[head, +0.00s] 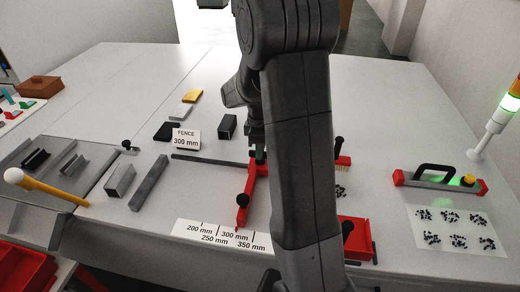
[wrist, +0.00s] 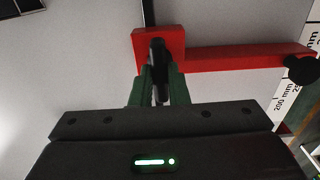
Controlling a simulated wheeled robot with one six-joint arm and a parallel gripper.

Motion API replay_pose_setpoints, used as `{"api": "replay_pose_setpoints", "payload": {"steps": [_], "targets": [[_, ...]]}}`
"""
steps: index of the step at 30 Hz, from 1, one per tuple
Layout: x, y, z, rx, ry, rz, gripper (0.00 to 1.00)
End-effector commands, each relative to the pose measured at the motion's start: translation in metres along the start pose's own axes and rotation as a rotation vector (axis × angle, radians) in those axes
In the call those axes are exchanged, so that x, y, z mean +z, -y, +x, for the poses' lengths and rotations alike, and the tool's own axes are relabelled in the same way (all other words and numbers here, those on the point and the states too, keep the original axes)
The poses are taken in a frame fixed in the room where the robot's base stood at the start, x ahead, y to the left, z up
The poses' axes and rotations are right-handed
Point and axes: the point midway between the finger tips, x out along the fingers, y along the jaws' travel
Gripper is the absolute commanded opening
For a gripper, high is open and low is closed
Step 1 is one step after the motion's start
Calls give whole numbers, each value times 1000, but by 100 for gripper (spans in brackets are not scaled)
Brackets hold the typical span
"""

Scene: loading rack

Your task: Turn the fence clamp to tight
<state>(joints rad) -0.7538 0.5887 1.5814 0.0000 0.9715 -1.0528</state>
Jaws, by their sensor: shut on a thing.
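The red fence (head: 250,186) lies on the white table, with a black knob (head: 243,200) near its front end. In the wrist view the fence's red arm (wrist: 225,59) runs right from a red block (wrist: 172,37) on a dark rail. A dark clamp lever (wrist: 158,52) stands over that block. My gripper (wrist: 160,74) has its green fingers closed on the lever, which is partly hidden between them. In the head view my gripper (head: 258,154) is at the fence's rear end, mostly behind my arm. The lever's exact angle is hard to tell.
A scale strip (head: 222,238) marked 200 to 350 mm lies at the front. A sign (head: 186,139) reads FENCE 300 mm. Grey metal profiles (head: 149,183) lie to the left. A red tray (head: 354,238) and black-handled tool (head: 438,178) are at right.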

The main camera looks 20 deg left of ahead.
Motion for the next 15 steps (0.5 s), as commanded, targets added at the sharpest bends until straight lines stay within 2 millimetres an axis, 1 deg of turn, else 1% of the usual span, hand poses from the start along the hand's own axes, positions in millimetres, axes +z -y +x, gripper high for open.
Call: {"api": "replay_pose_setpoints", "payload": {"steps": [8,15], "targets": [[0,0,0,0,0,42,0],[0,0,0,1,0,184,0]]}}
